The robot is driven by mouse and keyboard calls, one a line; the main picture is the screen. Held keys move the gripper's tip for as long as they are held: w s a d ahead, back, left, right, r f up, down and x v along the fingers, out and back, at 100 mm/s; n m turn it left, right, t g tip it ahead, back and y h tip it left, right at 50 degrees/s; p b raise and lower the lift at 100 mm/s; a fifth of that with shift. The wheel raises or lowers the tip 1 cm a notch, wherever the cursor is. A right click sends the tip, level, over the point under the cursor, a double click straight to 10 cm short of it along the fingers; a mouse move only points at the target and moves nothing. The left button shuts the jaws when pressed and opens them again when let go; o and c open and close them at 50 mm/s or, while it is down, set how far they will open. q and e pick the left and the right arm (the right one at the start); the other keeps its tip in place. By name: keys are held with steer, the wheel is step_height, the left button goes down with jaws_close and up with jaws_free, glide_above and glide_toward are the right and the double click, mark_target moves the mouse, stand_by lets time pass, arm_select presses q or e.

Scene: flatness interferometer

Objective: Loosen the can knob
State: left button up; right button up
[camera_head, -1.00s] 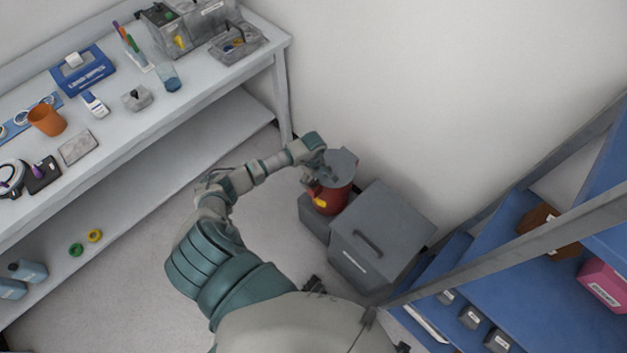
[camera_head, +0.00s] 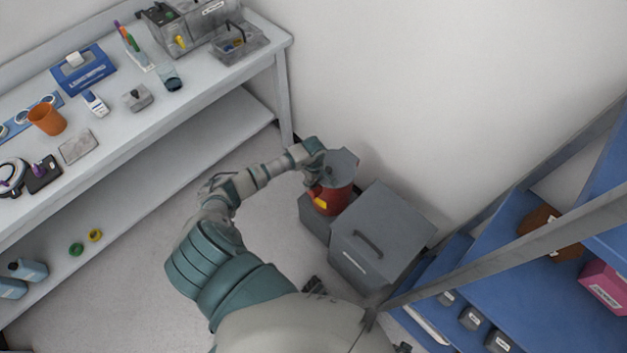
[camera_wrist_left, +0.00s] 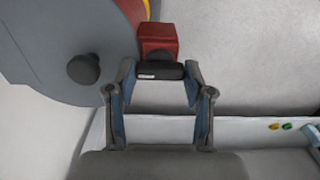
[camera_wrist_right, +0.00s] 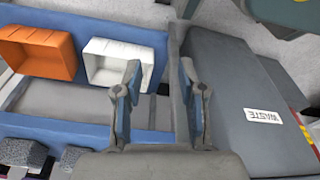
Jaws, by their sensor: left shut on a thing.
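The red can (camera_head: 331,200) with a grey lid stands on a low grey block by the wall. Its side shows a yellow patch. In the left wrist view the grey lid (camera_wrist_left: 45,50) carries a round dark knob (camera_wrist_left: 84,68). A red block (camera_wrist_left: 157,39) juts from the can's side and bears a black can knob (camera_wrist_left: 160,71) with a small pale mark. My left gripper (camera_head: 314,184) is at the can's left side, its fingers shut on this black knob, as the left wrist view (camera_wrist_left: 160,85) shows. My right gripper (camera_wrist_right: 160,75) is open and empty.
A grey waste box (camera_head: 380,235) with a handle stands right beside the can. A long workbench (camera_head: 195,105) lies at left, and a blue shelf rack (camera_head: 500,270) at right. In the right wrist view an orange bin (camera_wrist_right: 40,52) and a white bin (camera_wrist_right: 117,62) sit on shelving.

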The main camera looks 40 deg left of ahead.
arm_select(q)
steer(key=n, duration=0.5)
steer(key=shift+r, duration=0.1)
steer(key=n, duration=0.2)
steer(key=shift+w+n+p, duration=0.1)
steer(key=shift+n+p, duration=0.3)
steer(key=shift+n, duration=0.5)
steer(key=n+p, duration=0.1)
steer(key=n, duration=0.4)
steer(key=shift+r+p, duration=0.1)
steer(key=shift+p, duration=0.3)
steer(key=shift+w+n+p, duration=0.1)
steer(key=shift+n+p, duration=0.45)
steer(key=shift+n, duration=1.25)
arm_select(e)
steer(key=s+d+f, duration=0.1)
steer(key=s+f, duration=0.5)
steer(key=f, duration=0.1)
steer(key=shift+s, duration=0.15)
arm_select(q)
steer(key=o, duration=1)
steer(key=shift+o, duration=0.8)
